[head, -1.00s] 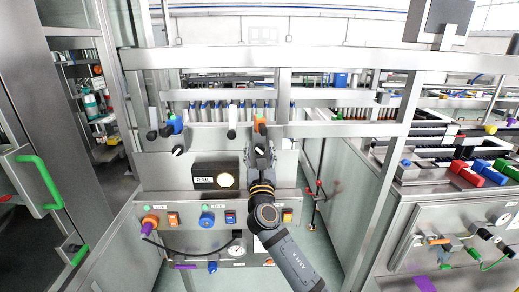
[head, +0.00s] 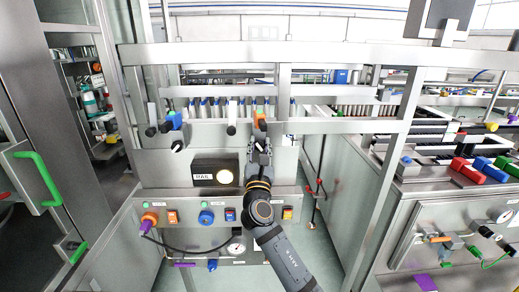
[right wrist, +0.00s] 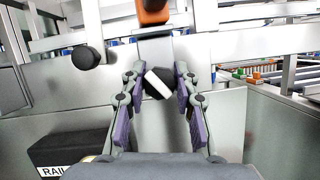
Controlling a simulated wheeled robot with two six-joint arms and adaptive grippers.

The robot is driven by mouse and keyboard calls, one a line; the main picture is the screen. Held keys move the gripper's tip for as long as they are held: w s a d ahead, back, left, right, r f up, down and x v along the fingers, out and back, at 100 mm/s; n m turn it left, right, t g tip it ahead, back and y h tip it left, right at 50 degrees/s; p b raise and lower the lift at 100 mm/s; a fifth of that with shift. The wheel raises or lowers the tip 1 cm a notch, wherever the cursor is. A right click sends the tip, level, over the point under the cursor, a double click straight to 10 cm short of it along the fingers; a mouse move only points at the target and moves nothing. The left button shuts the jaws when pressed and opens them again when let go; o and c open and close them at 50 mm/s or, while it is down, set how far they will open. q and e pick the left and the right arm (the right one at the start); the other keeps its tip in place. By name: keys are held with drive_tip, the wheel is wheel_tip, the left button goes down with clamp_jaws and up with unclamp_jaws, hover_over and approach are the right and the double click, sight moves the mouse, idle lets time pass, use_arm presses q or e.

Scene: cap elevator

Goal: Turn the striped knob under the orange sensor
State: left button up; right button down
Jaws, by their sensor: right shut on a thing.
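My right gripper (head: 261,148) is at the panel just under the sensor. In the right wrist view its fingers (right wrist: 158,80) stand on both sides of the knob and are shut on it. My left gripper is not in view.
A black RAIL box with a round lamp (head: 214,174) sticks out left of my right arm. Another striped knob (head: 177,146) and black-ended bars (head: 232,118) are further left. A frame post (head: 283,95) stands just right of the sensor.

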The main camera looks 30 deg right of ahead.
drive_tip(key=m+g+h+b, duration=0.1)
drive_tip(key=m, duration=0.2)
drive_tip(key=m+g+h+b, duration=0.1)
drive_tip(key=m, duration=0.2)
drive_tip(key=shift+f+m+g, duration=0.1)
drive_tip(key=shift+m+g, duration=0.2)
drive_tip(key=shift+g, duration=0.1)
drive_tip(key=m+g, duration=0.1)
drive_tip(key=m, duration=0.2)
drive_tip(key=m+g+h, duration=0.1)
drive_tip(key=m, duration=0.1)
drive_tip(key=shift+m+b, duration=0.35)
drive_tip(key=shift+m, duration=0.05)
drive_tip(key=m+g, duration=0.2)
drive_tip(key=m, duration=0.1)
drive_tip(key=shift+m, duration=0.4)
drive_tip(key=shift+m+g+y+p, duration=0.5)
drive_tip(key=shift+m+p, duration=0.1)
drive_tip(key=shift+m, duration=1.1)
drive_tip(key=c, duration=1)
unclamp_jaws()
